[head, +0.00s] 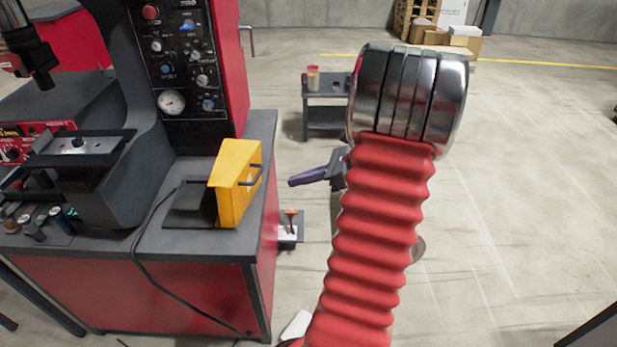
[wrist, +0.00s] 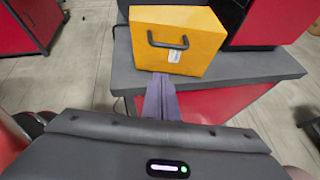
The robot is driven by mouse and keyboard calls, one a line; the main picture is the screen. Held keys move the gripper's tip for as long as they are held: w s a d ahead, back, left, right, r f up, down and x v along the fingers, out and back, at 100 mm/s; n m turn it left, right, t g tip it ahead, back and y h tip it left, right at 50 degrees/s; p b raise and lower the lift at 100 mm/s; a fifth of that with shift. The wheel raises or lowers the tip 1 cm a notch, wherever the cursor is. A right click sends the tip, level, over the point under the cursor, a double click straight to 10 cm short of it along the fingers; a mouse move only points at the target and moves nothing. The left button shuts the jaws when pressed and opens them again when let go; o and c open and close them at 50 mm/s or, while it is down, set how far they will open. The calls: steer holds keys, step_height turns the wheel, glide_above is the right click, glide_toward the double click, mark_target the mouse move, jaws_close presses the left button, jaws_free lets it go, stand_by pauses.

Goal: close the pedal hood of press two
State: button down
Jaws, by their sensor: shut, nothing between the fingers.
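The yellow pedal hood (head: 236,184) stands upright on the grey press bench, at the right end of a flat dark base (head: 190,203). The base lies bare to the left of the hood. A dark bar handle (head: 257,176) is on the hood's right face. The wrist view shows that yellow face (wrist: 190,25) and its handle (wrist: 168,43) straight ahead. My gripper (head: 291,182) has purple fingers, shut and empty. It is to the right of the hood and points left at it, with a gap between. In the wrist view the fingertips (wrist: 162,75) appear just below the handle.
The press column with its control panel (head: 185,60) rises behind the hood. A black cable (head: 140,245) runs over the bench front. A small dark cart (head: 326,88) with a cup stands behind my arm. Open floor lies to the right.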

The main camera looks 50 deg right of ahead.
steer(key=w+a+f, duration=0.1)
steer(key=w+a, duration=0.2)
steer(key=w, duration=0.4)
steer(key=shift+a, duration=0.2)
steer(key=shift+w, duration=0.1)
